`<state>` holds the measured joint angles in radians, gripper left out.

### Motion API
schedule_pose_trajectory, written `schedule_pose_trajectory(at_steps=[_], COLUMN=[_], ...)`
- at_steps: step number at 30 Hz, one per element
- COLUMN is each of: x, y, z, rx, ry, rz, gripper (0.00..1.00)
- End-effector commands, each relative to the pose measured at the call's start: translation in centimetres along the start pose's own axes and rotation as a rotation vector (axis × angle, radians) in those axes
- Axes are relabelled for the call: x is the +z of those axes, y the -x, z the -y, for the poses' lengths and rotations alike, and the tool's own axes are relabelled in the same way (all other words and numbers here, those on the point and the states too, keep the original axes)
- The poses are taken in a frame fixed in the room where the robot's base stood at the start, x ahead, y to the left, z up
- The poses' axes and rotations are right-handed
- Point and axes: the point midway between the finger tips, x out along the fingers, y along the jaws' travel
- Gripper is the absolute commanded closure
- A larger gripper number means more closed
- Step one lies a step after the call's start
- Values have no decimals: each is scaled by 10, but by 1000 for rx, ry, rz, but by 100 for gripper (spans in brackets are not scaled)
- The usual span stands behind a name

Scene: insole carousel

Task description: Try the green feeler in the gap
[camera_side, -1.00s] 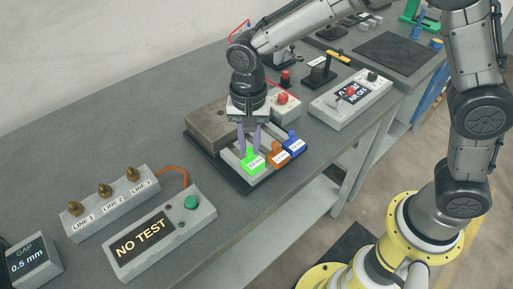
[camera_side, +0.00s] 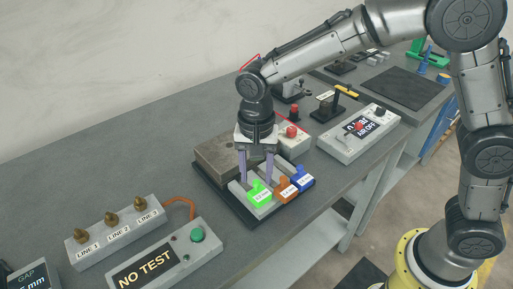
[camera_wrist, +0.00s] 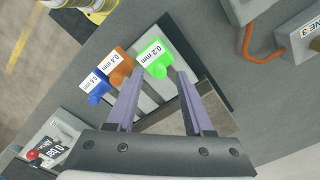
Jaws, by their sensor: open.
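The green feeler (camera_side: 259,194), a small block labelled 0.2 mm, sits at the near left end of the feeler rack (camera_side: 266,211). It also shows in the wrist view (camera_wrist: 152,58), with its knob towards my fingers. My gripper (camera_side: 256,181) is open. In the wrist view its fingertips (camera_wrist: 160,74) lie to either side of the green knob, with space between. I cannot tell whether either finger touches it. The orange feeler (camera_side: 286,188), labelled 0.4 mm, and the blue feeler (camera_side: 302,178) sit beside it. The gap display (camera_side: 28,281) is partly cut off.
A brown block (camera_side: 215,155) stands behind the rack. A panel reading NO TEST (camera_side: 150,268) has a green button (camera_side: 197,235). Bare bench lies left of the rack.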

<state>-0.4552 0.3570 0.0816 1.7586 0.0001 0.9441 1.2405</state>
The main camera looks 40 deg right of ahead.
Motion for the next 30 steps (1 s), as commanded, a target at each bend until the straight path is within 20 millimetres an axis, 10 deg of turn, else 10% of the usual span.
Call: schedule_pose_trajectory(at_steps=[15,30], x=[0,0], y=[104,126], z=[0,0], rx=[-4,0], ry=[0,0], rz=[-1,0], gripper=[48,48])
